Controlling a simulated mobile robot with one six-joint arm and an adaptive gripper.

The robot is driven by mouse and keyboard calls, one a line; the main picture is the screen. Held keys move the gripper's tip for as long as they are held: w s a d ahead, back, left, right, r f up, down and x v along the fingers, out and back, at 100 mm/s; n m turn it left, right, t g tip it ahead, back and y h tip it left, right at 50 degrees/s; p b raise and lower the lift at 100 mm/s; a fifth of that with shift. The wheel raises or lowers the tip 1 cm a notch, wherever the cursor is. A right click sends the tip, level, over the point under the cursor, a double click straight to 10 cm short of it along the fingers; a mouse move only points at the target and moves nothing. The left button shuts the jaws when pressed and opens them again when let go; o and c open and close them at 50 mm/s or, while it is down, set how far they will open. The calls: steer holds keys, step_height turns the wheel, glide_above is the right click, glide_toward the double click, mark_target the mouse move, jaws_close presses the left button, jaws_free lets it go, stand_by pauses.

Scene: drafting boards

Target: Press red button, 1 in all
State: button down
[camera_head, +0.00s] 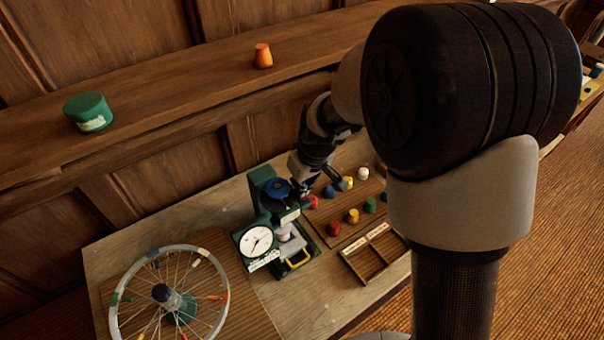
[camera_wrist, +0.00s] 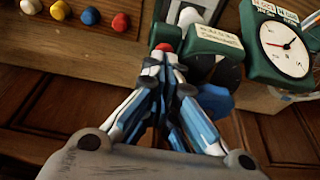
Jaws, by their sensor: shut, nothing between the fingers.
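A red button (camera_wrist: 164,47) shows just past my fingertips in the wrist view, beside a small green block on a green press-like device (camera_wrist: 208,45). In the head view this green device (camera_head: 261,183) stands on the bench, with a dial gauge (camera_head: 257,241) at its front and a blue knob (camera_head: 275,188) on top. My gripper (camera_wrist: 165,60) is shut and empty, its tips at the red button. Whether they touch it I cannot tell. In the head view my gripper (camera_head: 302,191) is beside the device's top, and I cannot make out that button there.
A wooden board holds red (camera_head: 333,229), yellow (camera_head: 352,215), white (camera_head: 363,173) and other coloured knobs to the right of the device. A two-slot tray (camera_head: 361,275) lies in front. A spoked wheel (camera_head: 122,295) stands left. The shelf behind holds a green pot (camera_head: 88,112) and orange cup (camera_head: 263,56).

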steer(key=shift+f, duration=0.2)
steer(key=shift+f+b, duration=0.6)
steer(key=shift+b, duration=0.05)
steer(key=shift+s+d+f+b, duration=0.1)
steer(key=shift+s+f+b, duration=0.15)
steer(key=shift+f+b, duration=0.2)
steer(key=shift+f, duration=0.1)
steer(key=shift+r+p, duration=0.35)
steer(key=r+p, duration=0.2)
steer(key=r, duration=0.3)
steer(key=shift+w+r+p, duration=0.15)
steer(key=shift+w+p, duration=0.05)
steer(key=shift+p, duration=0.15)
steer(key=v, duration=0.8)
steer(key=shift+d+r, duration=0.15)
steer(key=shift+r, duration=0.25)
